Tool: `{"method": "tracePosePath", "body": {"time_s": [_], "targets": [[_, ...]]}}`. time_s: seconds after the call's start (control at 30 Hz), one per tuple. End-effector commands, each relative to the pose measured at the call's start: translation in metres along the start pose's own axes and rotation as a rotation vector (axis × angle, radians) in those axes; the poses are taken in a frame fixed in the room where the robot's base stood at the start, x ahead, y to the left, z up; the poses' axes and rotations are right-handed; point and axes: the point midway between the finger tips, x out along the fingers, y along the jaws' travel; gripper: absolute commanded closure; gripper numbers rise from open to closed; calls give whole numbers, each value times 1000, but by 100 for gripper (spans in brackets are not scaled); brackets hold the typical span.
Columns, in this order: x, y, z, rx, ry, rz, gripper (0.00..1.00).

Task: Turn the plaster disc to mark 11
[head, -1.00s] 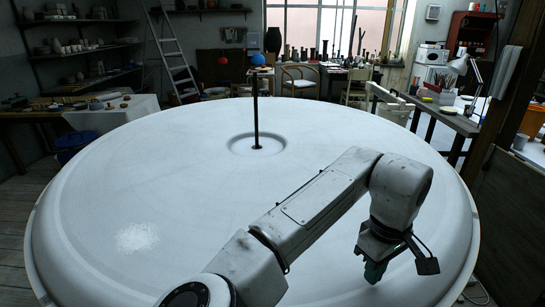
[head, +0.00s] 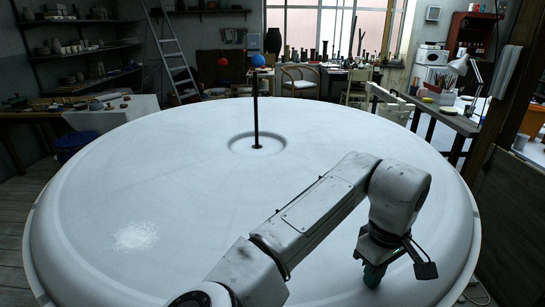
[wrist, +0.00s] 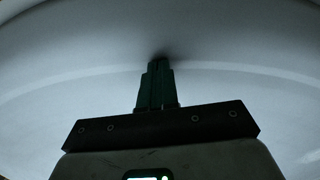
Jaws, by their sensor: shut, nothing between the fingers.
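The plaster disc (head: 190,200) is a huge pale round slab with a raised rim and a shallow ring at its centre. A rough white patch (head: 135,236) lies on its front left. A black post (head: 256,115) stands at the centre. I can read no number marks on the disc. My gripper (head: 374,277) points down over the front right of the disc, near the rim. In the wrist view its dark green fingers (wrist: 160,64) are together and empty. A dark shadow lies at their tips; they are at or very close to the plaster, and contact is unclear.
A blue ball (head: 258,60) shows at the post's top, and a red ball (head: 222,61) shows behind to the left. A workbench (head: 440,115) stands close to the right rim. Shelves, a ladder (head: 172,55) and chairs stand behind. The disc's top is otherwise clear.

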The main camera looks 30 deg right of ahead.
Motion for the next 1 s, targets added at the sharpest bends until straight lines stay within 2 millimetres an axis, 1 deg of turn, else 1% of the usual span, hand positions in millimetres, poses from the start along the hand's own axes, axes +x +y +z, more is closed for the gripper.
{"method": "tracePosePath", "body": {"time_s": [0.03,0.17,0.6,1.0], "targets": [[3,0,0,-1,-1,-2,100],[3,-3,0,-2,-2,-3,100],[4,-33,-6,-7,-3,-13,100],[5,-55,-10,-5,-3,-4,100]]}}
